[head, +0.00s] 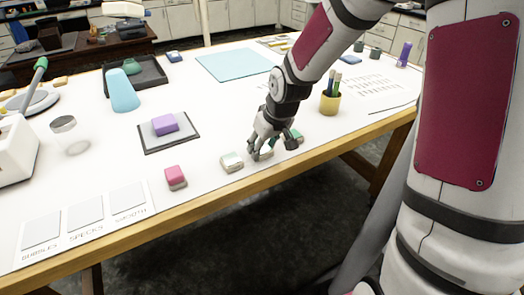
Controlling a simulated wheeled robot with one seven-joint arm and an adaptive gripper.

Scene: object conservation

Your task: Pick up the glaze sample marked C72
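Several small glaze samples stand in a row near the table's front edge in the head view: a pink one (175,177), a pale green-white one (232,162), a pale one (265,155) largely hidden by my gripper, and a green one (298,137) partly behind it. No marking such as C72 is readable on any of them. My gripper (273,152) points down over the partly hidden pale sample. Its fingers are spread, with one on the left of that sample and one on the right. I cannot tell whether they touch it.
A card with areas lettered BUBBLES, SPECKS and SMOOTH (146,195) lies at the front left. A purple block (164,124) sits on a grey tray (190,138). A yellow pencil cup (330,104) stands right of my gripper. The white table (225,105) has a wooden front edge (230,197).

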